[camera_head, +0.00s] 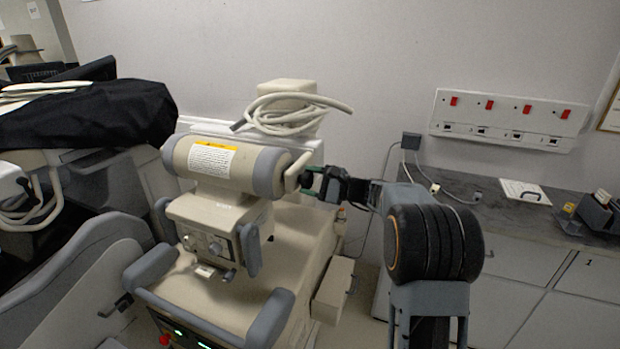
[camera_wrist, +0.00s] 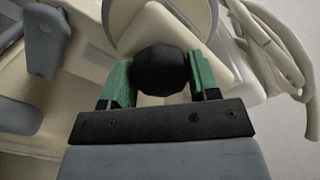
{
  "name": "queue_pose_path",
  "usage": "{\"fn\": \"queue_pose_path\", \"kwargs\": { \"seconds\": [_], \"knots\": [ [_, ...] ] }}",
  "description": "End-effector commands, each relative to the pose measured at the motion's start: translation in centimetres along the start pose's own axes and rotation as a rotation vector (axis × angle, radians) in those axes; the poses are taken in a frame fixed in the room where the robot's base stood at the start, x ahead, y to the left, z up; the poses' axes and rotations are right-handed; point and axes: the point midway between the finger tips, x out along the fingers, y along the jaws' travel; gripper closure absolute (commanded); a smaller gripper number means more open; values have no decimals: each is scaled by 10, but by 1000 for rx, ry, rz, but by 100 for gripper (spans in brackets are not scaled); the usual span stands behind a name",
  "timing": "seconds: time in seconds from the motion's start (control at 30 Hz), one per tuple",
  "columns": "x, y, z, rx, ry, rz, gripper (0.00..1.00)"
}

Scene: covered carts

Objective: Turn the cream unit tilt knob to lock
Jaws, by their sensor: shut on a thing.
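The cream unit (camera_head: 225,168) stands left of centre in the head view, with grey end bands and a white and yellow label. At its right end is a black round tilt knob (camera_head: 306,180). My gripper (camera_head: 318,182) reaches it from the right. In the wrist view the black knob (camera_wrist: 161,70) sits between the two green fingers of my gripper (camera_wrist: 162,84), which are shut on it. The knob hides what lies directly behind it. No lock marking can be made out.
A coiled cream cable (camera_head: 290,115) lies on top behind the unit; it also shows at the right of the wrist view (camera_wrist: 275,45). A black-covered cart (camera_head: 90,112) stands at left. A grey counter (camera_head: 480,215) with a wall socket panel (camera_head: 510,120) is at right.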

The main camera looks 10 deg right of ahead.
Motion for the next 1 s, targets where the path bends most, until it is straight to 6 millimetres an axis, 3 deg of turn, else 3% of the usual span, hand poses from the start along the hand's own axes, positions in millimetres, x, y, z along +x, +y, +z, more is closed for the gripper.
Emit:
{"fn": "queue_pose_path", "kwargs": {
  "seconds": [0.3, 0.83, 0.87, 1.0],
  "knots": [
    [0, 0, 0, 102, -1, 1, 68],
    [0, 0, 0, 123, -1, 0, 68],
    [0, 0, 0, 123, -1, 0, 44],
    [0, 0, 0, 122, -1, 0, 30]
  ]
}}
